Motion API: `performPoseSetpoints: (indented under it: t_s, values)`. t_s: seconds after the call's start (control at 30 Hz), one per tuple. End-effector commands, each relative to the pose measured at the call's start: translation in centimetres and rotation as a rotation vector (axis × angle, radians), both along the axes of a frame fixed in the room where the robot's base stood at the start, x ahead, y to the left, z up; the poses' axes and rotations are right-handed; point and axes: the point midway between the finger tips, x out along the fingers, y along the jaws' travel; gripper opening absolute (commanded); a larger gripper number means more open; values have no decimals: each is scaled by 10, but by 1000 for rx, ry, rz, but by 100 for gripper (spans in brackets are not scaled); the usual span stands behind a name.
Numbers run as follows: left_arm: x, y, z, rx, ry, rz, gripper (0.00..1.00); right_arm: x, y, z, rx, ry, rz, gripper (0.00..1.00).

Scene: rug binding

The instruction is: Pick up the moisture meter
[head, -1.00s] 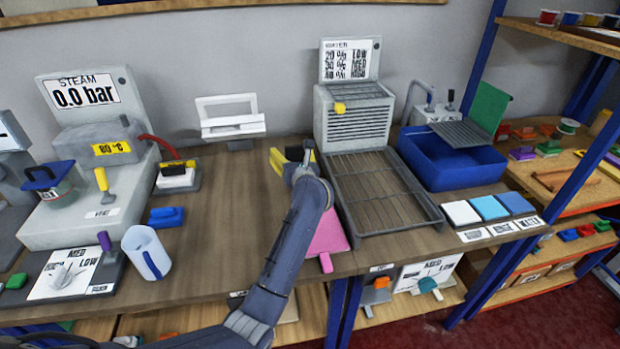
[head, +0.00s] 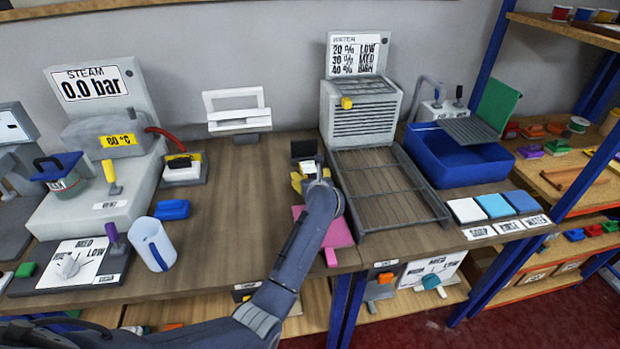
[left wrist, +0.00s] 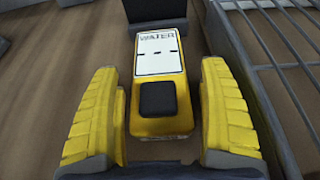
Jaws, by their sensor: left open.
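The moisture meter (left wrist: 160,92) shows in the left wrist view as a yellow body with a white face marked WATER, a black square button and a black part at its far end. My left gripper (left wrist: 163,118) is open, with one ribbed yellow finger on each side of the meter and small gaps between. In the head view my left gripper (head: 310,177) is over the table, just left of the wire rack; it and my arm hide most of the meter there. A black block shows just beyond the fingers. My right gripper is not in view.
The wire rack (head: 385,190) lies close to the right of my gripper. A pink piece (head: 338,232) lies under my forearm. A steam unit (head: 95,200) stands left and a blue basin (head: 460,166) right. Bare table (head: 235,215) is left of my arm.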

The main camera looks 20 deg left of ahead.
Motion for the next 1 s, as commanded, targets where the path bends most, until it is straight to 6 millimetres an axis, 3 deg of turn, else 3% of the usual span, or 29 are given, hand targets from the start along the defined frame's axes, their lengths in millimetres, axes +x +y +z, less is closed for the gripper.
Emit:
performPoseSetpoints:
  t_s: [0.47,1.0]
  values:
    - [11,6,-5,0,0,0,78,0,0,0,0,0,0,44]
    - [11,6,-5,0,0,0,17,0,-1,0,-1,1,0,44]
